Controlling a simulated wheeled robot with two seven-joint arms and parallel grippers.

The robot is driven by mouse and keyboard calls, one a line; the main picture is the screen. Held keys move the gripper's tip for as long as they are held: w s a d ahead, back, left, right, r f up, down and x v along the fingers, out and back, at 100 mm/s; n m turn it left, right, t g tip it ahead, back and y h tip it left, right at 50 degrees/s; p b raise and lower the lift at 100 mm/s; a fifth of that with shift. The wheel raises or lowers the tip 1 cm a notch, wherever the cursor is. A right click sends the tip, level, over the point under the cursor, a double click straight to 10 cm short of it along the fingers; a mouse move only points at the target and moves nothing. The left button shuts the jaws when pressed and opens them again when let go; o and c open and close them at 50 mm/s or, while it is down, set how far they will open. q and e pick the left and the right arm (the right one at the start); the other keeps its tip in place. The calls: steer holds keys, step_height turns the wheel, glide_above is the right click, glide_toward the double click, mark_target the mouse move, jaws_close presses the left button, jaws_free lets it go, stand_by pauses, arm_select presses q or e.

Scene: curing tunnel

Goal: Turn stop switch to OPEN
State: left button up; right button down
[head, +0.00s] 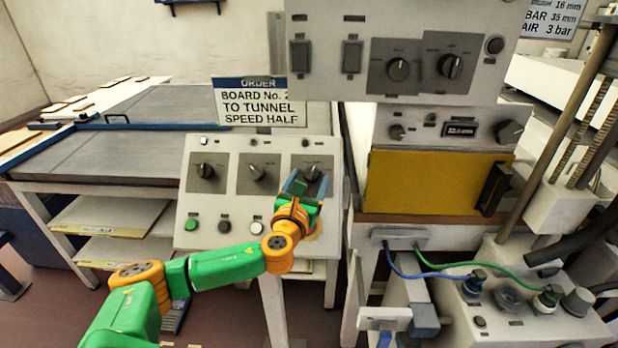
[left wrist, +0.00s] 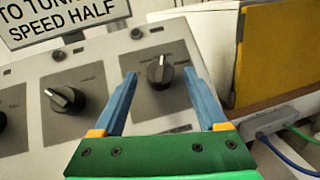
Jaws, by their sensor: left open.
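A sloped grey panel (head: 255,228) carries a row of three dark rotary knobs on grey plates; their labels are too small to read, so I cannot tell which is the stop switch. My left gripper (head: 304,184) is open at the rightmost knob (head: 312,173). In the left wrist view, the blue fingers of my left gripper (left wrist: 163,78) stand on either side of this knob (left wrist: 160,72), apart from it, with nothing held. Its white mark points roughly up. The middle knob (left wrist: 65,98) has its mark turned to the upper left. My right gripper is not in view.
Push buttons (head: 224,227) sit below the knobs. An order sign (head: 259,102) stands behind the panel. A control box (head: 390,60) with more knobs hangs above right, over a yellow door (head: 420,183). A machine with blue and green cables (head: 500,310) stands at lower right.

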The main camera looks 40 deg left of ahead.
arm_select(q)
steer(key=shift+w+a+f, duration=0.1)
steer(key=shift+w+f, duration=0.05)
steer(key=shift+w, duration=0.1)
steer(key=shift+s, duration=0.2)
steer(key=c, duration=0.3)
jaws_close()
steer(key=shift+n, duration=0.3)
steer(key=n+g+y, duration=0.1)
steer(key=n, duration=0.1)
steer(key=n+g+y, duration=0.1)
steer(key=n+y, duration=0.1)
steer(key=d+n+g+y, duration=0.1)
steer(key=n+y, duration=0.1)
steer(key=n, duration=0.1)
steer(key=shift+w, duration=0.25)
steer(key=shift+w+d+r+n+g+y, duration=0.15)
steer(key=shift+n+g+y, duration=0.55)
steer(key=shift+n, duration=0.55)
steer(key=shift+w+d+r+n+g+y, duration=0.1)
steer(key=shift+n+g+y, duration=0.4)
steer(key=shift+n+g, duration=0.55)
steer(key=shift+n, duration=0.4)
